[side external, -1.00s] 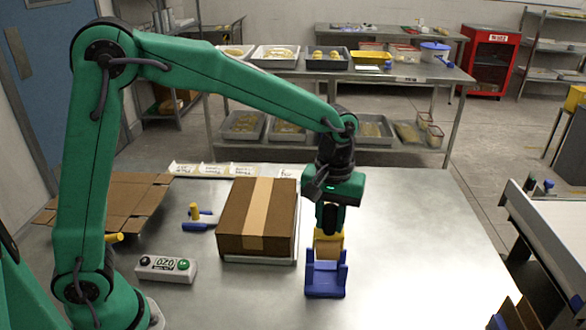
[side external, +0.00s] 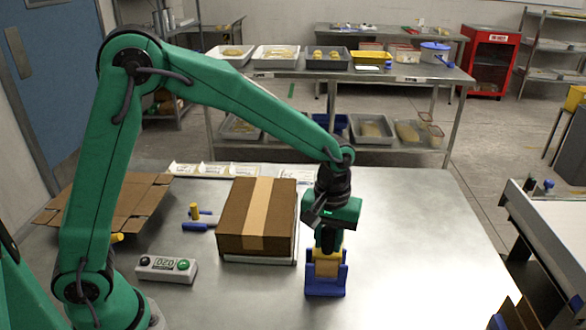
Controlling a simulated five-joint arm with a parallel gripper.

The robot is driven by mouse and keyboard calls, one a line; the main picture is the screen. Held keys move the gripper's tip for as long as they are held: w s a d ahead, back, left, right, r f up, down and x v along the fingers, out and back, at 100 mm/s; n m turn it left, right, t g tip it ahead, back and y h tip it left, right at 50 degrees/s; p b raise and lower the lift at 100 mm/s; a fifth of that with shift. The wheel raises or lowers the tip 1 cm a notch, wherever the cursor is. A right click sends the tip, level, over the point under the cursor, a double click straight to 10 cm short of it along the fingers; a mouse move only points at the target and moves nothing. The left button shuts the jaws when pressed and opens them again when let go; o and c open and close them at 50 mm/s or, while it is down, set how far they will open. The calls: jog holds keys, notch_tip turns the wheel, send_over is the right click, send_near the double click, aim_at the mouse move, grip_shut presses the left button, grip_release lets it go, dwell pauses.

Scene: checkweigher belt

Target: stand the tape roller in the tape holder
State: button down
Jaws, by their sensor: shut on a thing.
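The blue tape holder (side external: 326,289) stands on the steel table, right of the taped brown carton, with its two uprights showing. The yellow and tan tape roller (side external: 327,263) shows between the holder's uprights, its upper part at about the height of their tops. My gripper (side external: 327,248) is shut on the roller from above. The roller's lower part is hidden by the front of the holder, so I cannot tell whether it touches the bottom.
The brown carton (side external: 256,217) sits close on the left. A control box (side external: 166,268) with a display and buttons is at the front left. A blue and yellow item (side external: 196,220) and flattened cardboard (side external: 110,205) lie further left. The table right of the holder is clear.

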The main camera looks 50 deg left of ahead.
jog(key=shift+f, duration=0.65)
jog(key=c, duration=1.1)
grip_release()
jog(key=shift+o, duration=0.2)
jog(key=shift+r, duration=3.85)
jog(key=shift+a+r, duration=0.1)
jog(key=shift+r, duration=0.05)
